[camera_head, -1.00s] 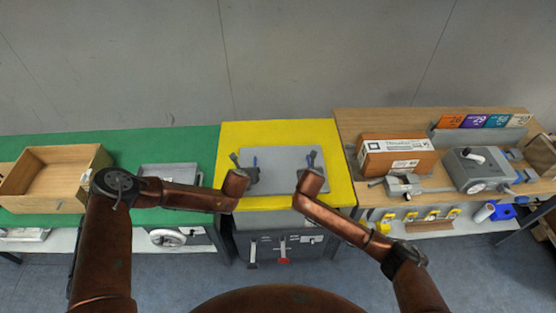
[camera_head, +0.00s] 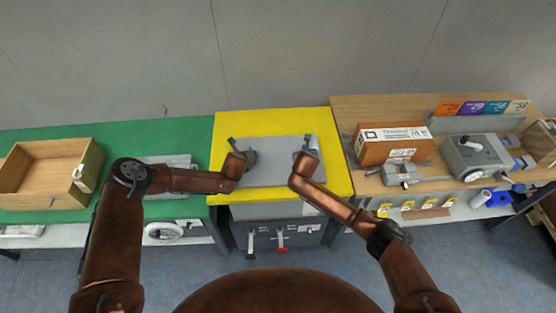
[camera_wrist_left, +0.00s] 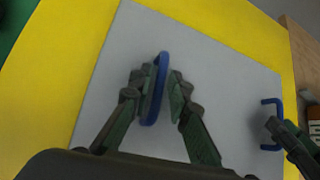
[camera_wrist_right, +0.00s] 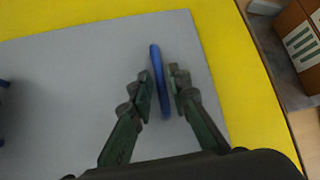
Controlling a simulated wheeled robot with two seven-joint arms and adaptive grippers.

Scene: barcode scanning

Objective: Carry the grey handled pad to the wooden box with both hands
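The grey pad (camera_head: 275,178) lies flat on the yellow table top, with a blue handle at each side. My left gripper (camera_head: 243,150) is at the pad's left handle; in the left wrist view its two fingers stand on either side of that blue handle (camera_wrist_left: 161,70), very near it. My right gripper (camera_head: 308,147) is at the right handle; in the right wrist view its fingers are apart, with the blue handle (camera_wrist_right: 156,62) between them and small gaps showing. The open wooden box (camera_head: 30,201) stands on the green table at the far left and looks empty.
A grey metal device (camera_head: 178,162) sits on the green table (camera_head: 125,145) between the wooden box and the yellow table (camera_head: 265,122). On the right, a wooden table bears a brown carton (camera_head: 392,145) and a grey vise-like device (camera_head: 403,174).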

